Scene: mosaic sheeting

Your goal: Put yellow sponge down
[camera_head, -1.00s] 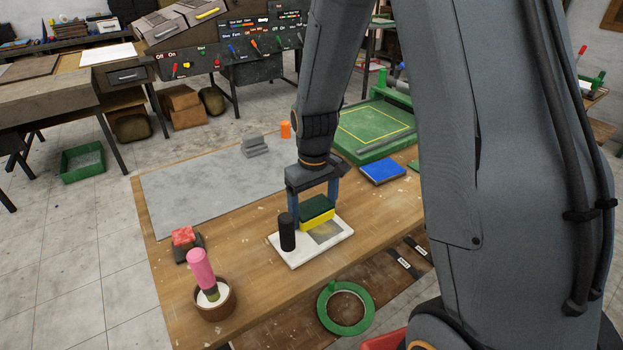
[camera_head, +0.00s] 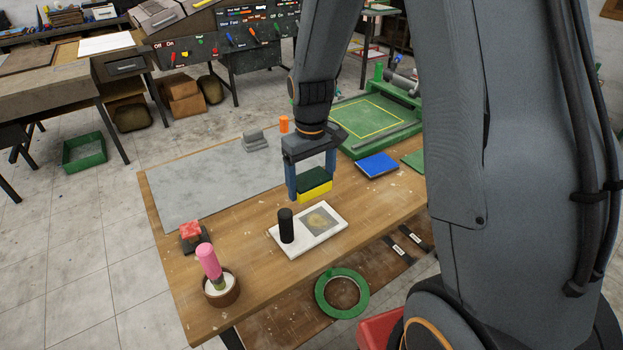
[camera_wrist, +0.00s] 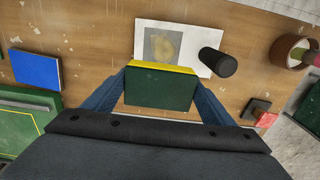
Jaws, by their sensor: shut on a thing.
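The sponge (camera_head: 315,186) has a yellow lower layer and a dark green top. My gripper (camera_head: 312,183) is shut on it, one blue finger on each side. In the head view it is held above the wooden table, behind the white board (camera_head: 328,228). In the wrist view the sponge (camera_wrist: 160,88) shows its green face, with a yellow edge towards the board. The board bears a grey square (camera_head: 320,221) with a yellowish smear and an upright black cylinder (camera_head: 286,226).
A blue block (camera_head: 377,165) and a green press-like frame (camera_head: 372,122) are to the right. A grey sheet (camera_head: 215,188) covers the left back. A red-topped block (camera_head: 191,232) and a pot with a pink-handled tool (camera_head: 222,290) stand at left. Bare wood (camera_head: 262,275) lies in front.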

